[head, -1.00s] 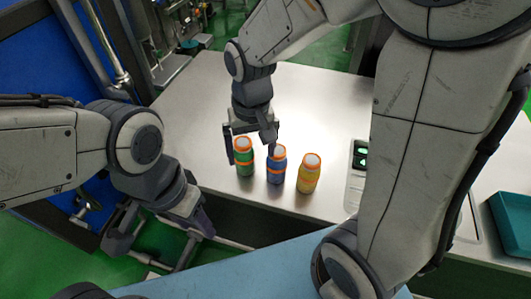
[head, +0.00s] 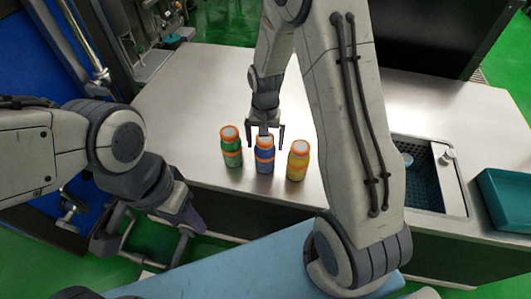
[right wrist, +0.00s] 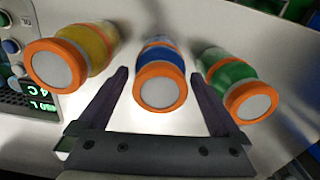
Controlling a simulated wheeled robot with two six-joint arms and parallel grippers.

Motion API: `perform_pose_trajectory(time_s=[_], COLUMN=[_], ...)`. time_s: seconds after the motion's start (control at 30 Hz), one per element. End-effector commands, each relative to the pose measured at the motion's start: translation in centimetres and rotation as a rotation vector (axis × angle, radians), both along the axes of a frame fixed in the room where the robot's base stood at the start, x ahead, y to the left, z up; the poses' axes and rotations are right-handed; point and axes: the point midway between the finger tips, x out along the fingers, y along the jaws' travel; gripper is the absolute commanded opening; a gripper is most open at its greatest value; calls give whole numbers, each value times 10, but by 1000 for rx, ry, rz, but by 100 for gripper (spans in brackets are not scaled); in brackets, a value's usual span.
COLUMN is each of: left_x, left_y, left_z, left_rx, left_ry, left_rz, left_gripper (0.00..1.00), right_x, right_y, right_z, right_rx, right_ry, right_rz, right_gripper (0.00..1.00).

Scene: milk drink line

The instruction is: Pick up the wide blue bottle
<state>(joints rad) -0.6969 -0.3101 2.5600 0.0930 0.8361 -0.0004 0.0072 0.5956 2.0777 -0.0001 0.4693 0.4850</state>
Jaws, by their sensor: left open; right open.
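The blue bottle (head: 265,155), with orange bands and a white-centred orange cap, stands upright on the metal table between the green bottle (head: 231,146) and the yellow bottle (head: 298,160). My right gripper (head: 265,133) is open just behind the blue bottle. In the right wrist view the open fingers (right wrist: 163,95) lie one to each side of the blue bottle (right wrist: 160,75), with visible gaps. The green bottle (right wrist: 236,84) and the yellow bottle (right wrist: 80,54) are just outside the fingers. My left gripper (head: 148,240) hangs low at the left, off the table.
The metal table (head: 200,85) is clear behind the bottles. A dark basket (head: 415,182) is set in a panel at the right, with a teal bin (head: 505,200) beyond it. A panel with buttons (right wrist: 20,75) shows in the right wrist view.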

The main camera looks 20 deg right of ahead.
Motion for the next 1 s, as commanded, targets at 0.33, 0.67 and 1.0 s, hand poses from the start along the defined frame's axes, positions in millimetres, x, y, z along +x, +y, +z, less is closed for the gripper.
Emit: perform_pose_trajectory(time_s=[0.33, 0.67, 1.0], left_x=[0, 0, 0], left_y=[0, 0, 0], left_z=[0, 0, 0], left_rx=[0, 0, 0], left_ry=[0, 0, 0], left_rz=[0, 0, 0], left_gripper=[50, 50, 50], right_x=[0, 0, 1], right_y=[0, 0, 0], right_z=[-20, -20, -12], right_rx=[0, 0, -1], right_ry=[-1, -1, -5], right_rz=[0, 0, 1], right_gripper=[100, 4, 0])
